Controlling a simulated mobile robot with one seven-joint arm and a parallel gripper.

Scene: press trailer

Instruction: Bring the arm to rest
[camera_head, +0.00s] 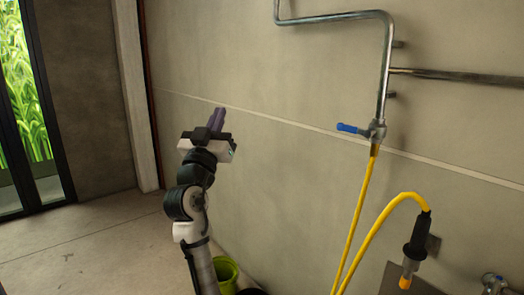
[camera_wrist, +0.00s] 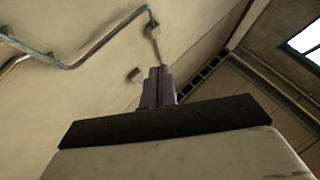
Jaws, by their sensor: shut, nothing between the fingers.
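My arm rises from the bottom of the head view, with my gripper (camera_head: 217,117) at its top, pointing up in front of the concrete wall. The purple-grey fingers are together, with nothing between them. In the wrist view my gripper (camera_wrist: 159,84) also shows shut and empty, pointing up toward the wall and ceiling. It touches nothing that I can see.
A metal pipe (camera_head: 386,70) with a blue-handled valve (camera_head: 350,129) is on the wall to the right. A yellow hose (camera_head: 362,200) hangs from it, with a black and orange nozzle (camera_head: 417,238). A green bucket (camera_head: 226,272) stands beside my arm. Floor at left is clear.

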